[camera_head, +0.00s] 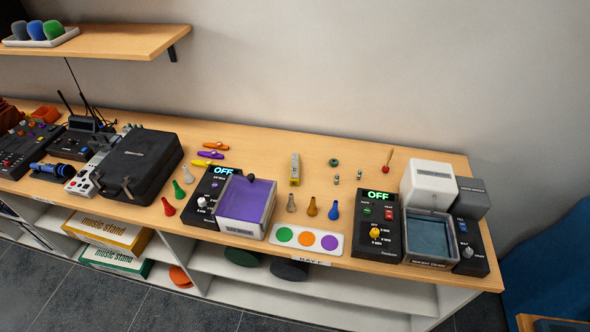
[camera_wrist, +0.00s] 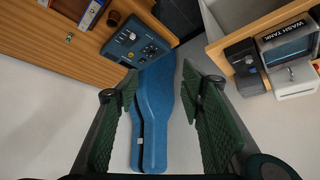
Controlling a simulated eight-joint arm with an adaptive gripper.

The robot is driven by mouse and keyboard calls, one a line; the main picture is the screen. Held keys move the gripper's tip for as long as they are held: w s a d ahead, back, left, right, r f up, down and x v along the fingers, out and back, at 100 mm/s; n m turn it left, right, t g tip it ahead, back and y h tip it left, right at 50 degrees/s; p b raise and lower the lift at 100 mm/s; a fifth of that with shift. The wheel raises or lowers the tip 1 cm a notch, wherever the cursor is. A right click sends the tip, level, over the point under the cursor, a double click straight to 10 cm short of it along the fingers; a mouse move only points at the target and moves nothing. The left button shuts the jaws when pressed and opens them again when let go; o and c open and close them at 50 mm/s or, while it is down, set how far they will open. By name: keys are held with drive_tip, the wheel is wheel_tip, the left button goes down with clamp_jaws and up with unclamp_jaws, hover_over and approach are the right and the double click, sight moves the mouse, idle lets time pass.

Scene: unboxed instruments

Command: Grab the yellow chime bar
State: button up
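In the head view, a small upright-lying bar with yellow and grey parts (camera_head: 295,169), which looks like the yellow chime bar, lies on the wooden counter (camera_head: 360,212) behind the shaker-like pegs. My gripper (camera_wrist: 160,75) shows only in the wrist view. Its two green-padded fingers are wide apart with nothing between them. Beyond them is a blue instrument case (camera_wrist: 152,115), well away from the fingers. The chime bar is not seen in the wrist view.
Several coloured pegs (camera_head: 312,206) and a white tray with coloured discs (camera_head: 306,238) stand in front of the bar. A purple-lined tank (camera_head: 246,201) is to its left, a black control box (camera_head: 377,225) to its right. The wrist view also shows a wash tank (camera_wrist: 292,50).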

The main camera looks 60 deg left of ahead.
drive_tip(key=shift+a, duration=0.1)
drive_tip(key=w+a+r+n+g+y+p, duration=0.15)
drive_tip(key=w+a+r, duration=0.25)
drive_tip(key=w+a, duration=0.45)
drive_tip(key=w+a+r+n+g+p, duration=0.15)
drive_tip(key=w+a+r, duration=0.3)
drive_tip(key=a, duration=0.65)
drive_tip(key=w+a+f+n+g, duration=0.1)
drive_tip(key=w+a+n, duration=0.15)
drive_tip(key=a, duration=0.95)
drive_tip(key=w+a+f+n+g, duration=0.1)
drive_tip(key=w+a+f, duration=0.15)
drive_tip(key=a, duration=1.05)
drive_tip(key=n+g+h+p, duration=0.2)
drive_tip(key=n+p, duration=0.1)
drive_tip(key=n, duration=0.2)
hover_over(294, 164)
drive_tip(key=shift+m+y, duration=0.25)
drive_tip(key=f, duration=1.9)
drive_tip(key=shift+w+d+f, duration=0.3)
drive_tip(key=shift+w+f, duration=0.05)
drive_tip(key=shift+s+a+f, duration=0.25)
drive_tip(key=shift+s, duration=0.05)
